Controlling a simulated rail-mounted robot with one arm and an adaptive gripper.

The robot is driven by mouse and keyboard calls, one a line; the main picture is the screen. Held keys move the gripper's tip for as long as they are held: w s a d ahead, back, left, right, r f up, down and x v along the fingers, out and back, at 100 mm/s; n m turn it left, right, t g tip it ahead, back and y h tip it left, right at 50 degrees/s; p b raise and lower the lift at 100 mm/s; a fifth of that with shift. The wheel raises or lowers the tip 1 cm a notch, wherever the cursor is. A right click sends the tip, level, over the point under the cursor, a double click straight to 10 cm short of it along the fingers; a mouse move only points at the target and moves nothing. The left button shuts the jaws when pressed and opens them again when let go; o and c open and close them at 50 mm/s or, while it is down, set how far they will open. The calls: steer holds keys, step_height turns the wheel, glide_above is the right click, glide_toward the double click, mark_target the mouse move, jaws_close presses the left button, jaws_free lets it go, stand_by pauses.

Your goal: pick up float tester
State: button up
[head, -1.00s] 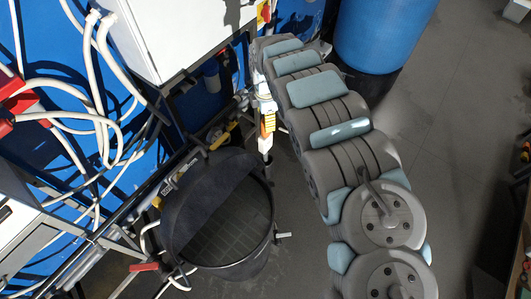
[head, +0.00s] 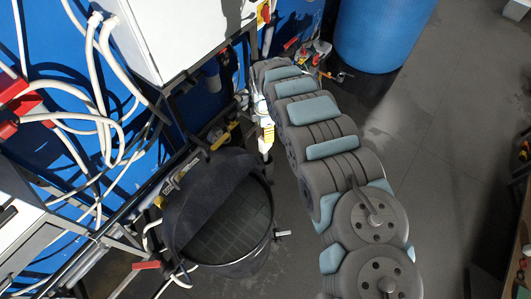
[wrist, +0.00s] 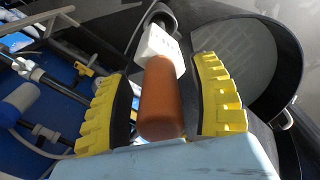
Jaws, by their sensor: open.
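An orange-brown cylinder with rounded edges (wrist: 161,100), which may be the float tester, shows in the middle of the wrist view. A white block (wrist: 160,48) adjoins its far end. My gripper (wrist: 166,100) is open, with one yellow ribbed finger on each side of the cylinder. Gaps show on both sides, so it is not clamped. How deep the cylinder lies between the fingers I cannot tell. In the head view a small white and yellow item (head: 267,134) shows beside my arm; the cylinder is not clear there.
A black round tank (head: 228,238) with a raised dark lid stands left of my arm. Pipes and white hoses (head: 105,75) run along the blue wall. A blue barrel (head: 378,35) stands at the back. Red fittings (head: 318,48) show past my arm.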

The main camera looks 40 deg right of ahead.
jaws_close()
steer(key=shift+r, duration=0.1)
